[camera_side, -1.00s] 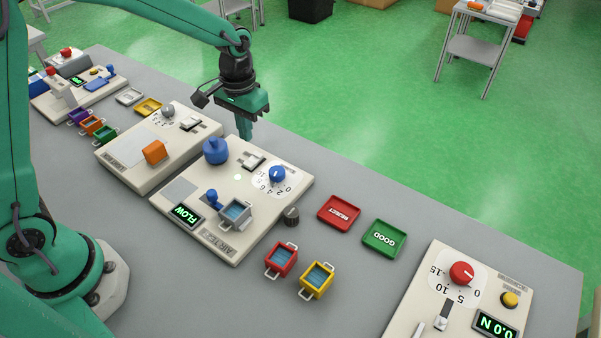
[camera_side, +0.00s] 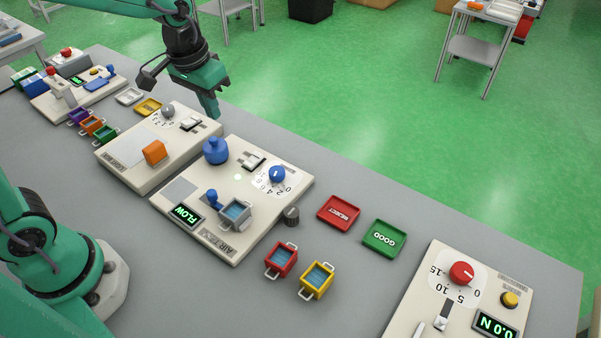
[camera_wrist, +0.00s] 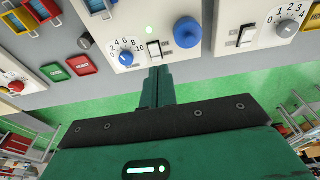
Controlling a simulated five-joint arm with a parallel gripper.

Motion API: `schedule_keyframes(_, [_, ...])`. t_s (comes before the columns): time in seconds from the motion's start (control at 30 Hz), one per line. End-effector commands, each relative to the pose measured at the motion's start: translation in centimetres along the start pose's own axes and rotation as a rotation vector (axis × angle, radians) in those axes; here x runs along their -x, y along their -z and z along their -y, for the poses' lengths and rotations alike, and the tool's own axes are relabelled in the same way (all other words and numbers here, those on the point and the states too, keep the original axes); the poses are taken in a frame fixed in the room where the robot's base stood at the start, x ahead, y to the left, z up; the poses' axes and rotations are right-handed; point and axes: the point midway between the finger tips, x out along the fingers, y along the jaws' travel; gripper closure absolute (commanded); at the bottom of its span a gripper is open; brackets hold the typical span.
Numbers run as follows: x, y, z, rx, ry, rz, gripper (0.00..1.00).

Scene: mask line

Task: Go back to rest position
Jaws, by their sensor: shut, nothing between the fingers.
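My gripper (camera_side: 213,108) is shut and empty in the side view. It hangs above the far edge of the table, beyond the station with the orange block (camera_side: 154,152). In the wrist view my shut fingers (camera_wrist: 158,75) point towards the air test station, just below its white switch (camera_wrist: 154,50) in the picture.
Red (camera_side: 281,260) and yellow (camera_side: 316,281) handled boxes stand on the table in front. A red REJECT tray (camera_side: 339,212) and a green GOOD tray (camera_side: 384,238) lie to the right. A force station (camera_side: 415,310) stands at the far right.

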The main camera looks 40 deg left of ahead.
Motion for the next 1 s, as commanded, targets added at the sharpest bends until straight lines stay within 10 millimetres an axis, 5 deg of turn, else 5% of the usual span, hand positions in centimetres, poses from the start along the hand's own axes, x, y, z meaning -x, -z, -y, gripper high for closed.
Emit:
schedule_keyframes(0.5, [6.3, -6.8, 2.1, 0.001, 0.0, -0.18, 1.0])
schedule_keyframes(1.0, [8.2, -12.5, 3.2, -0.003, 0.013, -0.318, 1.0])
